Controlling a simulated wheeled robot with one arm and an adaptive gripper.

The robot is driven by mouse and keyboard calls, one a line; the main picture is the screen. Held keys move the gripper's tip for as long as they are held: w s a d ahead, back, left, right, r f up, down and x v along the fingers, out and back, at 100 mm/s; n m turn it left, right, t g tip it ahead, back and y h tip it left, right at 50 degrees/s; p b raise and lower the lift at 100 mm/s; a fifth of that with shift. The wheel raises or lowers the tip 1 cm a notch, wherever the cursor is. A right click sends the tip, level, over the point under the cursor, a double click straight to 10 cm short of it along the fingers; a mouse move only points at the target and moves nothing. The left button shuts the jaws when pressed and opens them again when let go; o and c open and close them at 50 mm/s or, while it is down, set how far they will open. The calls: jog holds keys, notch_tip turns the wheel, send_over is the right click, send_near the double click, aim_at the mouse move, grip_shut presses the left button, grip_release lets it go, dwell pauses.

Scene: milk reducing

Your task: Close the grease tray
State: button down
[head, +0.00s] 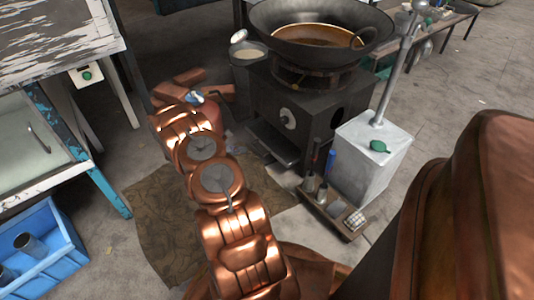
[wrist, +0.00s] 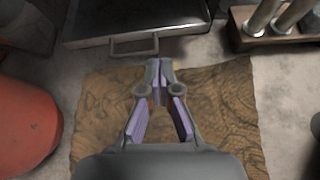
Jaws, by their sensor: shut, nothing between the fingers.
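The grease tray (head: 273,144) is a flat metal drawer low in the front of the dark stove, and it sticks out from the stove. In the wrist view the tray (wrist: 100,22) lies at the top, with its wire handle (wrist: 134,47) on the front face. My gripper (wrist: 160,68) is shut and empty, fingertips together, pointing toward the tray just below and to the right of the handle. It appears apart from the handle. In the head view my copper arm hides most of the gripper.
The stove (head: 312,110) carries a large wok (head: 318,30). A wooden tool rack (head: 335,215) and a white metal box (head: 372,160) stand to its right. A brown mat (head: 160,220) covers the floor in front. A red rounded object (wrist: 25,125) is at the left in the wrist view.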

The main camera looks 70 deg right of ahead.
jog(key=n, duration=0.1)
send_near(272, 152)
jog(key=b+x, duration=0.5)
jog(key=shift+b, duration=0.35)
jog(key=shift+s+d+r, duration=0.1)
jog(key=shift+s+d, duration=0.25)
jog(key=shift+d, duration=0.3)
